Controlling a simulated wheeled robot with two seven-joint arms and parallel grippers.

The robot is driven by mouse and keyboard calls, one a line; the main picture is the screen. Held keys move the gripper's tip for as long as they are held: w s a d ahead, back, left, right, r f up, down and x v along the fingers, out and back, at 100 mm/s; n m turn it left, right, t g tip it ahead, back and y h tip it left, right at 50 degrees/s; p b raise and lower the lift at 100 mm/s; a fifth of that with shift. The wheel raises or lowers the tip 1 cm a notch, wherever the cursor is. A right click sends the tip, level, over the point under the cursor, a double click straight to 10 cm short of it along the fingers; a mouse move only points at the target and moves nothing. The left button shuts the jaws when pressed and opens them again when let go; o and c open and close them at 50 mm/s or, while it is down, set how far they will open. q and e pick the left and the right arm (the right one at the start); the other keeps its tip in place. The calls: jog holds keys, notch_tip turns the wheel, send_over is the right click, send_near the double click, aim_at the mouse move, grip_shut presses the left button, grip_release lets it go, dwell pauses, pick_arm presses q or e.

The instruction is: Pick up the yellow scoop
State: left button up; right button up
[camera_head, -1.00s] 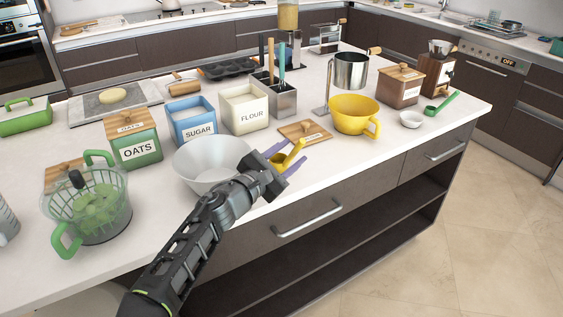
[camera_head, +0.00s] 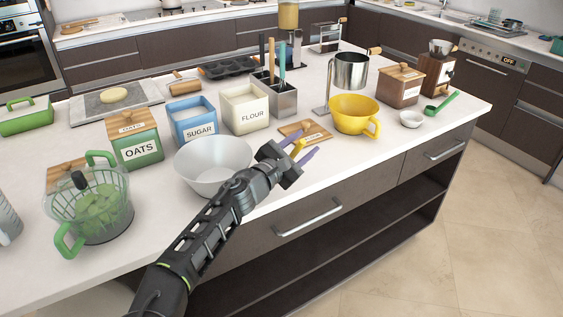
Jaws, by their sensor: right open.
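The yellow scoop (camera_head: 298,146) lies near the front edge of the white counter, just in front of a small wooden board. Only a small part of it shows; my gripper hides the rest. My right gripper (camera_head: 299,148) reaches over the counter's front edge. Its two purple fingers are apart, with the visible part of the scoop between them. I cannot tell whether the fingers touch it. My left gripper is not in view.
A white bowl (camera_head: 206,166) stands close to the left of my right gripper. The wooden board (camera_head: 314,131) lies just beyond it, and a yellow cup (camera_head: 352,113) stands to the right. Flour (camera_head: 246,110), sugar (camera_head: 193,122) and oats (camera_head: 136,140) containers stand behind.

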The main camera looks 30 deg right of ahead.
dwell(0.4)
grip_shut()
dwell(0.6)
